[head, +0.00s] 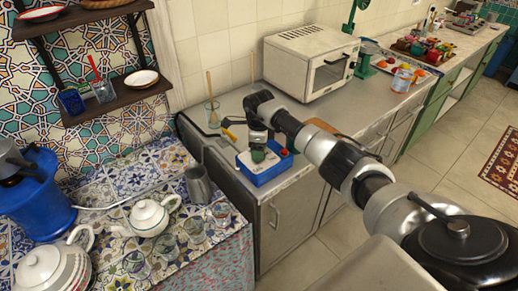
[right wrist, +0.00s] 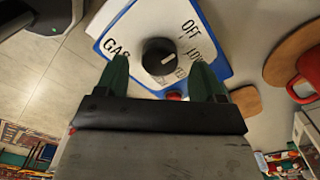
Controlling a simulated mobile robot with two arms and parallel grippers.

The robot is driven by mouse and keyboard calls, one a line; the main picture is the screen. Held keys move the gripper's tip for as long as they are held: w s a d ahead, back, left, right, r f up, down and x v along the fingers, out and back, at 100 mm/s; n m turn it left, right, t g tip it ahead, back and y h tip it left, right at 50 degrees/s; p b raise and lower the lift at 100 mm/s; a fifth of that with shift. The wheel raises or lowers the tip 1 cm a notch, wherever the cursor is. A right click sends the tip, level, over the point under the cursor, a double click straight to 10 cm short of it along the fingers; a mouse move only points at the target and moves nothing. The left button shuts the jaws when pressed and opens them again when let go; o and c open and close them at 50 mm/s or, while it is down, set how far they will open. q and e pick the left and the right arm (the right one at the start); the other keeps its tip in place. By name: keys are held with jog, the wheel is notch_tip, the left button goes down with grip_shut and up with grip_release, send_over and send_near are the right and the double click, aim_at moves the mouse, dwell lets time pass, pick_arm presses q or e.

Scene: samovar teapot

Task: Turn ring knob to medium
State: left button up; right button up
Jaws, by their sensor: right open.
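A blue box with a white top panel (head: 265,174) stands on the counter near its front corner. A round black knob (right wrist: 157,50) with a short white mark sits on the panel; the mark points to the right. My right gripper (right wrist: 160,72) is open, its green fingers on either side just short of the knob. In the head view my right gripper (head: 258,153) is over the panel and hides the knob. My left gripper is not in view.
A red button (head: 284,153) is on the panel beside the gripper. A glass with a wooden stirrer (head: 212,113) stands behind the box. A white toaster oven (head: 310,62) is farther back. A grey pitcher (head: 198,184) and a white teapot (head: 149,216) stand on the tiled surface at left.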

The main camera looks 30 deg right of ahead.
jog(key=shift+f, duration=0.95)
jog(key=shift+c, duration=0.4)
jog(key=c, duration=0.8)
jog(key=shift+c, duration=0.3)
